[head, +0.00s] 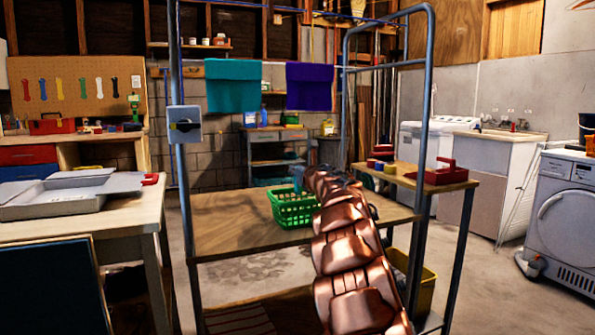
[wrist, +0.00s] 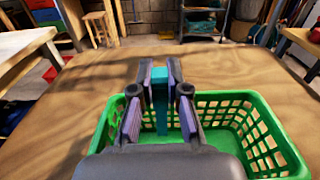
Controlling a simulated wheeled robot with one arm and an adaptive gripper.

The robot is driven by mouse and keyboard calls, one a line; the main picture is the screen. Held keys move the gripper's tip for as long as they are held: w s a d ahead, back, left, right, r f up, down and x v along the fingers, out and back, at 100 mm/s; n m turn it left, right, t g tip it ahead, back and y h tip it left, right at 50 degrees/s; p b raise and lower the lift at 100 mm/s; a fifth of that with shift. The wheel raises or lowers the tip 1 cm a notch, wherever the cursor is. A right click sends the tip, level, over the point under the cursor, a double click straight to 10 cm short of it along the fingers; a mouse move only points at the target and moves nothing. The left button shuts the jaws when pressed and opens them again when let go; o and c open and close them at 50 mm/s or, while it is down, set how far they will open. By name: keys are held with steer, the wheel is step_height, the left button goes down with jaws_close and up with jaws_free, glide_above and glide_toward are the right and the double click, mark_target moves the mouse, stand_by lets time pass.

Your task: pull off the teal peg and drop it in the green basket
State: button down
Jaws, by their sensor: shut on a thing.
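The green basket (head: 290,211) stands on the wooden shelf board of a metal rack in the head view. It fills the lower right of the wrist view (wrist: 268,122). My gripper (wrist: 160,76) is shut on the teal peg (wrist: 160,100), which hangs upright between the two fingers. The peg is over the basket's far rim area in the wrist view; I cannot tell whether its lower end is inside the rim. In the head view my arm hides much of the gripper, just above the basket. The basket looks empty where I see inside.
The shelf board (head: 222,220) is clear left of the basket. Blue-grey rack posts (head: 183,215) rise around it. A teal cloth (head: 233,88) and a purple cloth (head: 309,88) hang from a line above.

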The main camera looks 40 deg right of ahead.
mark_target(298, 188)
steer(key=shift+f+b, duration=2.15)
steer(key=shift+f, duration=0.4)
steer(key=c, duration=1.1)
jaws_free()
steer(key=shift+s, duration=0.1)
steer(key=shift+v, duration=5.95)
